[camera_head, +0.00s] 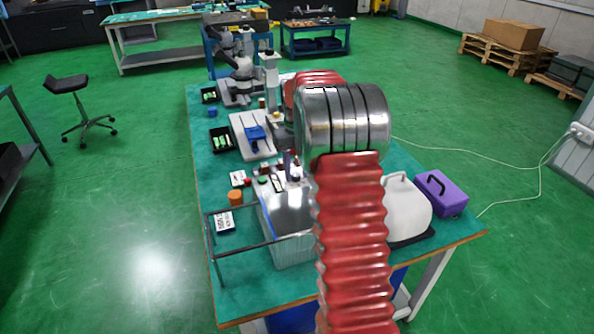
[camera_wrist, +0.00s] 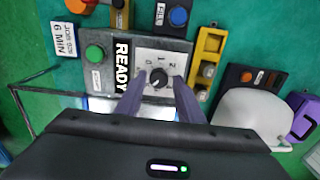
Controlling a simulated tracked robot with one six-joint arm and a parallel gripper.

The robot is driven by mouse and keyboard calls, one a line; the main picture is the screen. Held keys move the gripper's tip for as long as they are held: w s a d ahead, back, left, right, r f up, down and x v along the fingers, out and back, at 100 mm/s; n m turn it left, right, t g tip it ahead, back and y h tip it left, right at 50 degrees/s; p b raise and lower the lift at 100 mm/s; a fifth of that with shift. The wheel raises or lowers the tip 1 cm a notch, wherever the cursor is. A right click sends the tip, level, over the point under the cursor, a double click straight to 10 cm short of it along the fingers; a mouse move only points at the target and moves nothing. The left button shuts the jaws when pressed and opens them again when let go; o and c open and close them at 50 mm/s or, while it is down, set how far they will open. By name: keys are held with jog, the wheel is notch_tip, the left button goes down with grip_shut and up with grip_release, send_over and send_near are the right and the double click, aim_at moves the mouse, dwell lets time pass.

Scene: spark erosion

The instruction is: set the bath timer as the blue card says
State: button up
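The bath timer dial (camera_wrist: 170,57) is a pale square plate with printed numbers, at the centre of the wrist view. Its black round knob (camera_wrist: 159,79) has a white mark whose exact setting is too small to read surely. My gripper (camera_wrist: 160,82) is open, with one finger on each side of the knob; whether they touch it I cannot tell. In the head view my arm hides the gripper.
A READY sign (camera_wrist: 122,66) and green button (camera_wrist: 95,53) are left of the dial. A blue FILL button (camera_wrist: 179,17) and yellow fixture (camera_wrist: 209,46) are beyond it. A white container (camera_head: 405,208) and purple case (camera_head: 441,193) stand at the bench's right.

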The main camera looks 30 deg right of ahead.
aim_at(295, 175)
jog(key=shift+o, duration=0.8)
jog(key=shift+w, duration=0.1)
jog(key=shift+r, duration=0.15)
jog(key=shift+r, duration=0.25)
notch_tip(295, 175, up, 13)
jog(key=shift+a, duration=0.2)
